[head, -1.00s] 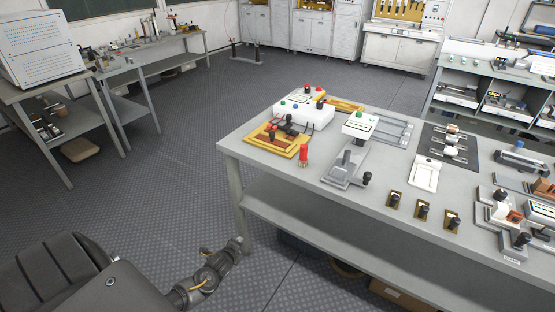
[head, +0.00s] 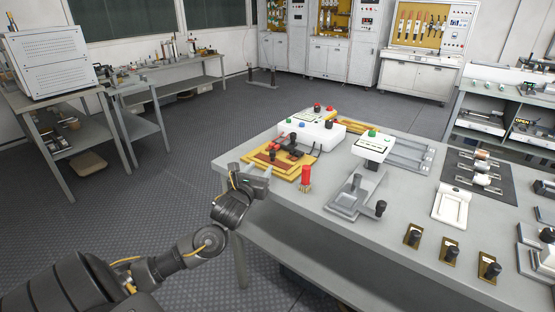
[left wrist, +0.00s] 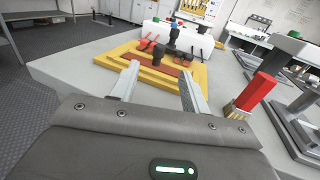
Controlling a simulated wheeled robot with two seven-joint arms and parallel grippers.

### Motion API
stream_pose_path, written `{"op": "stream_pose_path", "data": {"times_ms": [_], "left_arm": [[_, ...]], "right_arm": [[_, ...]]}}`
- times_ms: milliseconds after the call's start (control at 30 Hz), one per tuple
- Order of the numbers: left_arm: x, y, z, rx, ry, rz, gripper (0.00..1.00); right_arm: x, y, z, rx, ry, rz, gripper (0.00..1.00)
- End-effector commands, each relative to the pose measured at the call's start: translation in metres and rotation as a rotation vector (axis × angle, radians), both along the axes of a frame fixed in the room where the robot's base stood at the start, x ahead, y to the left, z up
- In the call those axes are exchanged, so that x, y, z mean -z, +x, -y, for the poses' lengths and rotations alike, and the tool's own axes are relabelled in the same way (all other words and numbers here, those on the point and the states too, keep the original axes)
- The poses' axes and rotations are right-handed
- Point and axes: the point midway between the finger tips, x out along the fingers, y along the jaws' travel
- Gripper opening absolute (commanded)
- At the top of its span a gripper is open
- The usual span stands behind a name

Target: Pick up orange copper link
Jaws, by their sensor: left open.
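I cannot pick out the orange copper link with certainty. A stepped yellow board (head: 262,172) with an orange-brown centre lies at the table's near left corner; it also shows in the left wrist view (left wrist: 107,62). Red and black handles (left wrist: 158,50) stand on it. My left gripper (head: 258,172) is at the table's left edge, just in front of the board. In the left wrist view its two fingers (left wrist: 160,78) are apart with nothing between them, pointing toward the board. A red post with a brass-coloured foot (head: 306,178) stands right of the board; it also shows in the left wrist view (left wrist: 256,94).
A white box with coloured buttons (head: 312,132) stands behind the board. A grey lever fixture (head: 350,196) is to the right. Several brass plates with black knobs (head: 450,252) sit near the front edge of the grey table (head: 340,236).

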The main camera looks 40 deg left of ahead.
Motion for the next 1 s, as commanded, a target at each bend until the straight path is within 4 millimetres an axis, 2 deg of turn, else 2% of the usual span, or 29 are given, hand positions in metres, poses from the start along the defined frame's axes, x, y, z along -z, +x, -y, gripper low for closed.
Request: {"op": "stream_pose_path", "data": {"times_ms": [100, 400, 667, 800, 1000], "left_arm": [[-0.001, 0.008, -0.004, -0.003, 0.0, 0.002, 0.46], [0.0, 0.048, -0.018, -0.003, -0.003, 0.001, 0.46], [0.001, 0.057, -0.019, 0.0, -0.003, 0.001, 0.46], [0.002, 0.075, -0.024, -0.002, -0.005, 0.002, 0.46], [0.004, 0.099, -0.033, -0.002, -0.003, 0.0, 0.46]], "right_arm": [[0.0, -0.002, 0.001, -0.001, -0.002, -0.002, 0.36], [0.001, -0.011, 0.006, -0.002, -0.006, -0.005, 0.36], [0.001, -0.014, 0.007, -0.002, -0.007, -0.007, 0.36], [0.0, -0.022, 0.012, -0.004, -0.011, -0.013, 0.36], [-0.002, -0.021, 0.009, -0.004, -0.007, -0.011, 0.36]]}}
